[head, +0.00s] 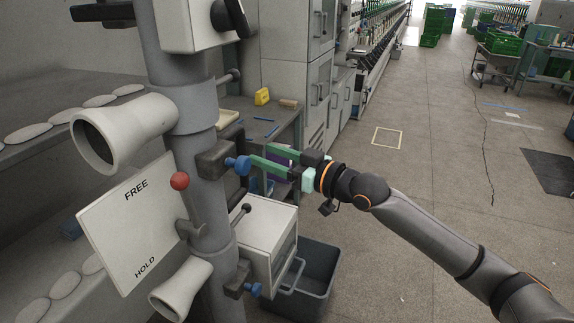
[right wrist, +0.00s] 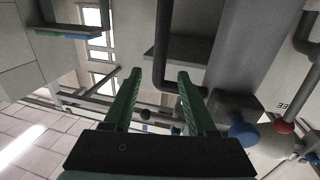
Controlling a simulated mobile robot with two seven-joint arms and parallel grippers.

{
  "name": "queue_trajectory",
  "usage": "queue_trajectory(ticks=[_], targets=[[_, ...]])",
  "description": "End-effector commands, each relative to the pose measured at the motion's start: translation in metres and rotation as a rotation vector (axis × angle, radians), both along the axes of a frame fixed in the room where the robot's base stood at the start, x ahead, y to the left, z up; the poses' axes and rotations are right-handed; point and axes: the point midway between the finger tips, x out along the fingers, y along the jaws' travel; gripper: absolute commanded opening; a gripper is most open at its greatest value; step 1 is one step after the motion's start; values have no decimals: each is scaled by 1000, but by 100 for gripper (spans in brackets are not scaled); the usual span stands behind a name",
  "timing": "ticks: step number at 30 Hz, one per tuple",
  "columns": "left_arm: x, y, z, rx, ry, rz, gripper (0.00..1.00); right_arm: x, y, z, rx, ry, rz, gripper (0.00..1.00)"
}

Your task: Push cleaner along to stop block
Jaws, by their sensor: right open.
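The cleaner seems to be the thick grey upright pipe (head: 185,105) at left centre, with white funnel nozzles (head: 125,128) and a white FREE/HOLD plate (head: 135,215). A red ball knob (head: 180,181) stands near the word FREE. A dark block (head: 214,158) with a blue knob (head: 243,166) sticks out of the pipe. My right gripper (head: 258,155) is open beside this block, its green fingers pointing at the pipe. In the right wrist view, a dark bent bar (right wrist: 160,50) shows between the fingertips; contact cannot be told. I cannot pick out the stop block. My left gripper is out of view.
A white box (head: 268,245) with a lever and a grey bin (head: 318,275) stand below my right gripper. A bench (head: 280,118) with a yellow item (head: 262,97) is behind. Shelves with pale oval pads fill the left. The floor at right is mostly clear.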

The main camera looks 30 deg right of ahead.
Motion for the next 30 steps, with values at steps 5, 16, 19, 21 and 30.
queue_trajectory(ticks=[5,16,19,21,30], targets=[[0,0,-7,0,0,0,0,-25,-12,-3,-4,3,1,57],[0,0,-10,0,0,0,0,-43,-21,0,1,0,0,57],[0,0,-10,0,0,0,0,-43,-22,1,2,-1,0,57],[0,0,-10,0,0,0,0,-43,-22,1,2,-1,0,57],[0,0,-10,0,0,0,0,-43,-22,1,2,-1,0,57]])
